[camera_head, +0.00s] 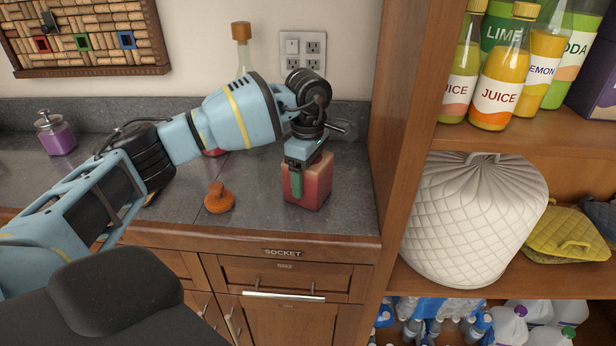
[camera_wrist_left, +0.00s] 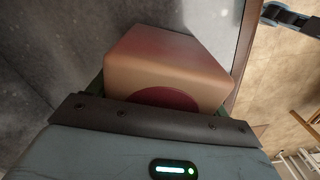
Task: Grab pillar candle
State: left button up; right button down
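The pillar candle (camera_head: 318,182) is a reddish, square-sided block standing on the grey counter near its front edge, beside the wooden shelf unit. My left gripper (camera_head: 299,186) is above it and points down, with one finger against or just in front of its near face. The other finger is hidden behind the candle in the head view. In the left wrist view the candle (camera_wrist_left: 165,62) fills the space between the fingers, which are mostly hidden. I cannot tell whether they press on it. My right gripper is not in view.
A small orange pumpkin-shaped object (camera_head: 219,197) sits left of the candle. A corked bottle (camera_head: 242,47) stands behind my left arm, and a purple jar (camera_head: 55,134) is at the far left. The shelf's upright panel (camera_head: 402,110) rises close to the candle's right.

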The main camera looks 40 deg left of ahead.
pick_arm(q)
jog(key=shift+r, duration=0.1)
jog(key=c, duration=0.7)
jog(key=shift+r, duration=0.1)
jog(key=shift+w+r, duration=0.1)
jog(key=shift+r, duration=0.15)
jog(key=r, duration=0.1)
jog(key=s+r, duration=0.1)
jog(key=shift+a+r, duration=0.1)
jog(key=shift+r, duration=0.3)
jog(key=shift+s+a+r+b, duration=0.25)
jog(key=shift+s+a, duration=0.05)
jog(key=shift+s, duration=2.2)
jog(key=shift+s+a+r+b, duration=0.2)
jog(key=shift+s+a, duration=0.05)
jog(key=shift+s, duration=2.3)
jog(key=shift+s+a+r+b, duration=0.25)
jog(key=shift+s+a, duration=0.05)
jog(key=shift+s, duration=2.2)
